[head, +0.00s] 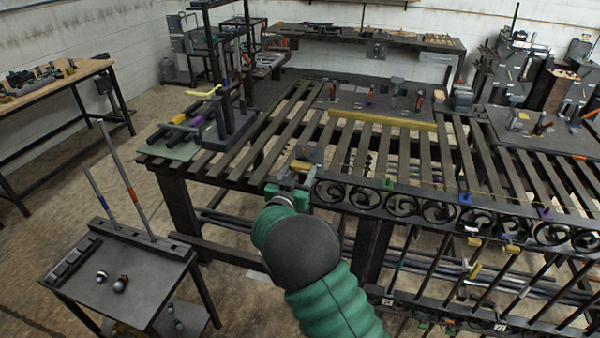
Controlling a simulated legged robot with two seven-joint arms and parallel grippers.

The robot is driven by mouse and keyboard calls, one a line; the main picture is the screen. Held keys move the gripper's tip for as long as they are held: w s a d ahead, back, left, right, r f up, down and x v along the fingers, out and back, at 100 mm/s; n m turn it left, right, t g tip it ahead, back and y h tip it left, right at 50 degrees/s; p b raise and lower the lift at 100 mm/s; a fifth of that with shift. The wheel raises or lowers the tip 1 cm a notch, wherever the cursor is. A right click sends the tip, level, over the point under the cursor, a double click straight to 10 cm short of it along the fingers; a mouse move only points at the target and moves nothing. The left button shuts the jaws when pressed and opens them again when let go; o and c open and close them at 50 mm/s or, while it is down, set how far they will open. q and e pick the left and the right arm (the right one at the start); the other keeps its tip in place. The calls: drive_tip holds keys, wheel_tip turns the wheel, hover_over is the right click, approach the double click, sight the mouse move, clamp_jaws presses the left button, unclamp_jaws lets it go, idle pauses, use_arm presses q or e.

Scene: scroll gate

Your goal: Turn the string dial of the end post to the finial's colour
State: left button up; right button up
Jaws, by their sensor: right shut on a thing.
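A scroll gate with a row of dark iron scrolls (405,204) lies along the front edge of the slatted bench. My right gripper (290,188) is at the gate's left end, by the end post, and is shut on a small part there. The part is mostly hidden by the gripper and looks to be the string dial; its colour cannot be told. A small yellow-orange piece (301,165) shows just beyond the fingers; I cannot tell whether it is the finial. A thin string runs along the scrolls past small coloured pieces, among them a blue one (465,199). My left gripper is not in view.
The slatted bench (250,143) fills the middle, with a yellow bar (382,119) across it. A dark stand (232,122) rises at its left end. A small side table (120,271) with upright rods stands at the lower left. Bare floor lies between them.

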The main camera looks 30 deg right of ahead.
drive_tip(key=shift+a, duration=0.15)
drive_tip(key=o, duration=1.1)
drive_tip(key=shift+o, duration=1.3)
drive_tip(key=shift+a+r, duration=0.1)
drive_tip(key=shift+r, duration=0.05)
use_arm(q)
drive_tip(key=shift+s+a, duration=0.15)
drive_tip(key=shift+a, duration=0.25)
use_arm(e)
drive_tip(key=shift+s+a, duration=0.1)
drive_tip(key=shift+a, duration=0.05)
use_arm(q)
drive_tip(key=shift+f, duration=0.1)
use_arm(e)
drive_tip(key=shift+s+a, duration=0.2)
drive_tip(key=shift+s, duration=0.05)
use_arm(q)
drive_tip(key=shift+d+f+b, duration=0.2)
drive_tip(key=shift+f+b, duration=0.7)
drive_tip(key=shift+b, duration=0.05)
use_arm(e)
drive_tip(key=v, duration=1.6)
drive_tip(key=shift+a, duration=0.15)
